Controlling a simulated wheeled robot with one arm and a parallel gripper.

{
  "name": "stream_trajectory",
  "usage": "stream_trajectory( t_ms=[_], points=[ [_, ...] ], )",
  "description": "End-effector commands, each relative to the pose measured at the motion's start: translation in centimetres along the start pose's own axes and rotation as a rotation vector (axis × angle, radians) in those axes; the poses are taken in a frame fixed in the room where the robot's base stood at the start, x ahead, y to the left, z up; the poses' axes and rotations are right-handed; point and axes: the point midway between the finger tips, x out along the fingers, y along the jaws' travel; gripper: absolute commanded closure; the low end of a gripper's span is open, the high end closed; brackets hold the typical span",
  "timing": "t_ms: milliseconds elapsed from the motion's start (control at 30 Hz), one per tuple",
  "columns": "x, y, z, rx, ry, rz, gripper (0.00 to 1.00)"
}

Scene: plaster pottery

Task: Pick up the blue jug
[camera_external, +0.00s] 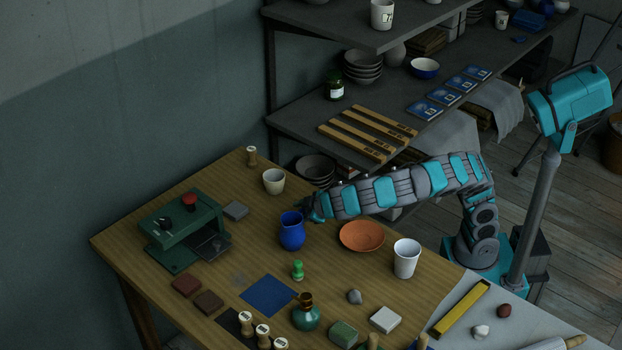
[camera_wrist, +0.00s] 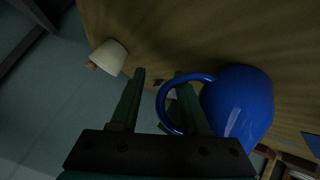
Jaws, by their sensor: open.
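The blue jug (camera_external: 292,232) stands upright on the wooden table in the external view. My gripper (camera_external: 308,208) is at the jug's upper right side, low over the table. In the wrist view the jug (camera_wrist: 238,106) fills the right side, with its handle turned toward my fingers. My gripper (camera_wrist: 160,76) is open there. The right finger overlaps the jug's handle in the picture, and the left finger is clear of it. I cannot tell whether a finger touches the handle. Nothing is held between the fingers.
A cream cup (camera_external: 274,182) stands behind the jug; it also shows in the wrist view (camera_wrist: 109,57). An orange dish (camera_external: 362,236) lies to the right, below my arm. A green press (camera_external: 186,230) stands left. A green stamp (camera_external: 298,270) and white cup (camera_external: 406,258) stand in front.

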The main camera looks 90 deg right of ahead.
Motion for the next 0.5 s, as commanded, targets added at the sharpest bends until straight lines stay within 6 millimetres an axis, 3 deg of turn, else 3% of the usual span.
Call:
stream_trajectory(
  t_ms=[167,500],
  points=[
    [-0.01,-0.03,-0.02,0.0,0.001,0.0,0.55],
    [-0.01,-0.04,-0.01,-0.001,0.001,0.0,0.94]
  ],
)
